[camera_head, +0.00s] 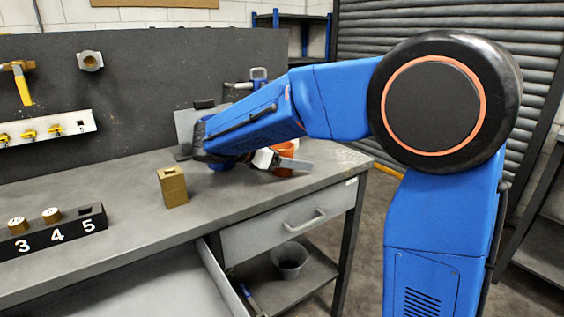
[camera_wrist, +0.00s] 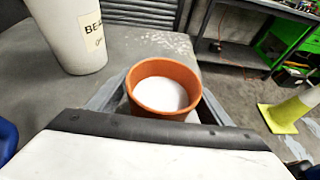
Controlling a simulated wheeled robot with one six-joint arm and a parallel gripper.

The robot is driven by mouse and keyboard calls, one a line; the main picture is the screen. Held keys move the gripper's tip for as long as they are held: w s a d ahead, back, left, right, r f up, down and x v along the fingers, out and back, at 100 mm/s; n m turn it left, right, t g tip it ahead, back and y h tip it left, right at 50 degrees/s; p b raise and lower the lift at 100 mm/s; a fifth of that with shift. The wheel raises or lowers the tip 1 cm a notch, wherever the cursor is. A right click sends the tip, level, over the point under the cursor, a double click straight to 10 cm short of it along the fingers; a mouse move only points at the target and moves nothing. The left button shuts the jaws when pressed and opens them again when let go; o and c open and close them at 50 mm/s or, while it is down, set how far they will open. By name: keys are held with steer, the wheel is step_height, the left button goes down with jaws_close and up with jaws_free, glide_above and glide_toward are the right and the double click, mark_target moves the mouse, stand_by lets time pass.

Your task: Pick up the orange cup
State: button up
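The orange cup (camera_wrist: 165,88) stands upright on the grey workbench in the wrist view, with white contents or a white inside bottom. My gripper (camera_wrist: 165,95) has one grey finger on each side of it, spread about the cup's width. Whether the fingers touch the cup wall is hard to tell. In the head view the orange cup (camera_head: 285,149) is partly hidden behind my gripper (camera_head: 280,163), which is low over the bench's right end.
A white labelled container (camera_wrist: 72,38) stands close to the cup's left in the wrist view. A brass block (camera_head: 172,187) and a numbered black holder (camera_head: 55,232) are on the workbench (camera_head: 130,200). A bucket (camera_head: 289,260) sits on the lower shelf.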

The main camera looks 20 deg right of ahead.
steer(key=c, duration=1.3)
steer(key=shift+r, duration=0.15)
